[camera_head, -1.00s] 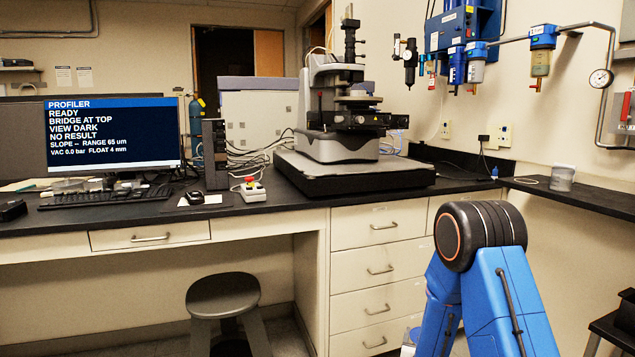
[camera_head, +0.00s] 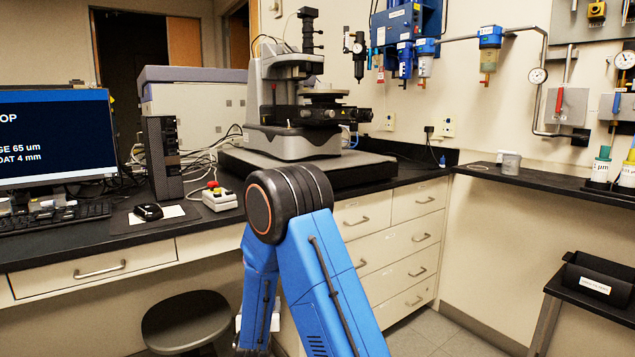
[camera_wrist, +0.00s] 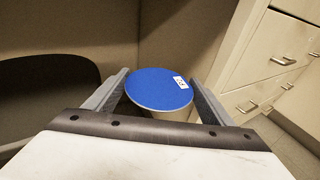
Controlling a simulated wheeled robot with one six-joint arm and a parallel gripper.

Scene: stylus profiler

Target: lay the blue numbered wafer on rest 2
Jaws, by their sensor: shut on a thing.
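A pale round part shows just under the disc. In the head view my blue arm hides most of the gripper, and the wafer is not visible there. I cannot make out rest 2 in either view.
The profiler (camera_head: 300,100) stands on a dark slab on the black bench (camera_head: 400,176). A control box with a red button (camera_head: 219,197) and a mouse (camera_head: 148,211) sit left of it. A stool (camera_head: 188,318) is below. A side shelf (camera_head: 540,183) and black bin (camera_head: 600,278) are right.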

